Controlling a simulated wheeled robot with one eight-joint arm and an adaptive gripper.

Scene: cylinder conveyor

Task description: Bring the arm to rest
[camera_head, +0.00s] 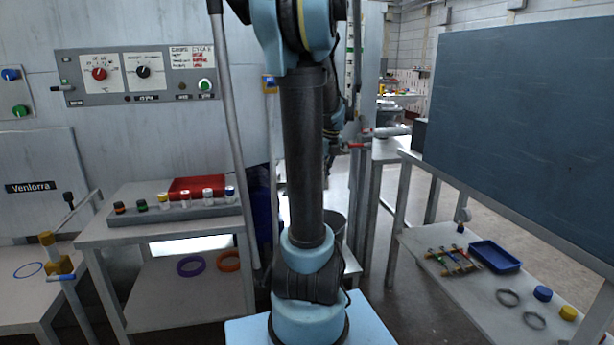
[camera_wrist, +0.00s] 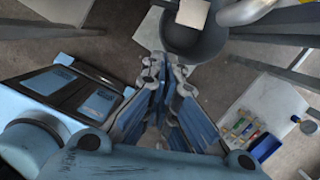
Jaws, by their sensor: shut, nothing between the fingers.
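My arm (camera_head: 304,150) stands upright in the middle of the head view, on its light blue base. My gripper (camera_wrist: 166,72) shows in the wrist view with its two blue fingers together, shut and empty. It points toward a dark round bin (camera_wrist: 194,42) on the floor, apart from it. In the head view my gripper cannot be made out clearly behind the arm.
A left table (camera_head: 110,232) holds a grey rack (camera_head: 170,222) of small capped bottles and a red tray (camera_head: 197,187). A right table (camera_head: 460,290) holds a blue tray (camera_head: 495,257) and rings. A dark board (camera_head: 530,125) hangs above it.

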